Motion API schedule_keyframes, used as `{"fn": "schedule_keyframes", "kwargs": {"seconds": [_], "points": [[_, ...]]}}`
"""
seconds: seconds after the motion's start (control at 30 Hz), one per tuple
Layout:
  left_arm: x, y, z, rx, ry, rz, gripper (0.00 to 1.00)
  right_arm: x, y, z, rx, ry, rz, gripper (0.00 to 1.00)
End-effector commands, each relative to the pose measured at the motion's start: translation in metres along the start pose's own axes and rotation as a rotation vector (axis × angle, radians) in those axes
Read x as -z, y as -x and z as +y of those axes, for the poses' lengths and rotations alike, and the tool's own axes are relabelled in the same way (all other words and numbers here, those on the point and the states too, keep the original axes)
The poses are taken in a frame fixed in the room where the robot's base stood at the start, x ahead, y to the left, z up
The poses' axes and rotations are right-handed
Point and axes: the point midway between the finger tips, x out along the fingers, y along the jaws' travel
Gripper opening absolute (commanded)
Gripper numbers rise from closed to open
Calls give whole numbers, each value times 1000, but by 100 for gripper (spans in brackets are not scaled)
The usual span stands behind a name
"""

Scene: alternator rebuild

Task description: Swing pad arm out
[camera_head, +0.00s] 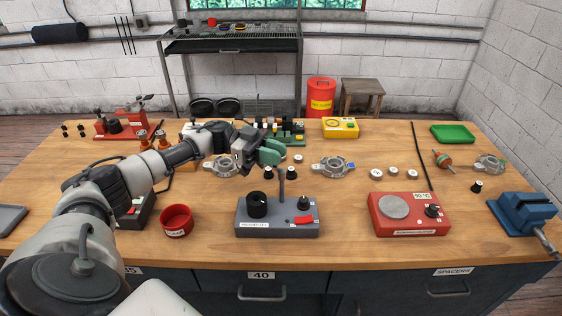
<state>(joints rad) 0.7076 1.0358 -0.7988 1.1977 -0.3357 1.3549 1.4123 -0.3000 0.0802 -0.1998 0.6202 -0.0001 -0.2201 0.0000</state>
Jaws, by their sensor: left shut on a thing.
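My left arm reaches in from the left across the bench. Its gripper (262,155) is over the middle of the bench, just behind a grey box. A green, rounded piece (269,152) shows at the gripper end; I cannot tell whether it is a finger or a held part. The grey box (277,218) has a black knob, a red switch and an upright dark post (282,183) whose top is close to the gripper. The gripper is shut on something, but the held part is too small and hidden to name. No pad arm can be clearly made out. My right gripper is out of view.
Silver alternator housings (333,167) stand on either side of the gripper. A red bowl (176,220), a red heater box (408,214) and a blue vise (525,215) stand along the front. A green tray (453,133) is at the back right. The bench centre right has free room.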

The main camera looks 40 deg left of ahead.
Motion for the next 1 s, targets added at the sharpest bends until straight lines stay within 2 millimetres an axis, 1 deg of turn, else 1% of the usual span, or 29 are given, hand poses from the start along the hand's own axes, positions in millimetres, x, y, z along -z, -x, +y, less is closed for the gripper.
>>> {"fn": "schedule_keyframes", "kwargs": {"seconds": [0.03,0.23,0.77,0.8,0.93,0.97,1.0], "points": [[-1,2,-1,-16,-3,3,0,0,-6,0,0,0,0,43],[0,7,1,-69,-2,5,0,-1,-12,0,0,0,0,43],[2,8,2,-90,-2,6,0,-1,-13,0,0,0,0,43],[2,8,2,-89,-2,7,25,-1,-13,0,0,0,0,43],[2,8,2,-90,-2,5,45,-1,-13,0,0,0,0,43],[2,8,2,-89,-2,5,48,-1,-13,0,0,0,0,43],[1,8,2,-90,-1,5,48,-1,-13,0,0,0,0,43]]}}
